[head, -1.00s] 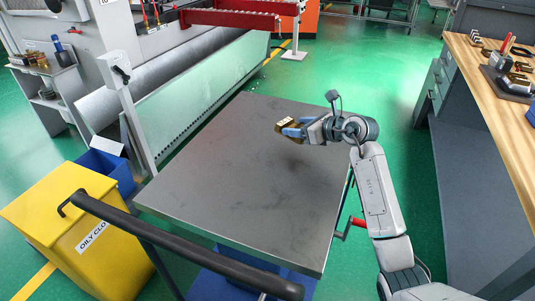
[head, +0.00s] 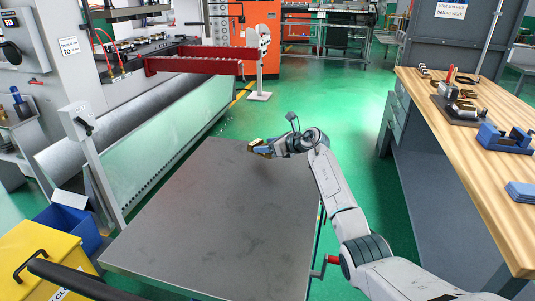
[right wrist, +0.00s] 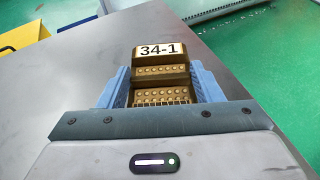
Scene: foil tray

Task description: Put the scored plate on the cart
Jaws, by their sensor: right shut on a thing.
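My right gripper (head: 264,147) is over the far part of the grey cart top (head: 215,225). Its blue fingers are shut on a brass-coloured stepped piece (head: 256,147). In the right wrist view this piece (right wrist: 160,72) has rows of small round dots and a white label reading 34-1. I cannot tell whether it is the scored plate. A shadow on the cart top suggests that it is held above the surface, but the gap is hard to judge. The underside of the piece is hidden. My left gripper is not in view.
The cart top is otherwise bare. A machine with a red beam (head: 195,65) is beyond. A wooden bench (head: 470,150) with tools stands right.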

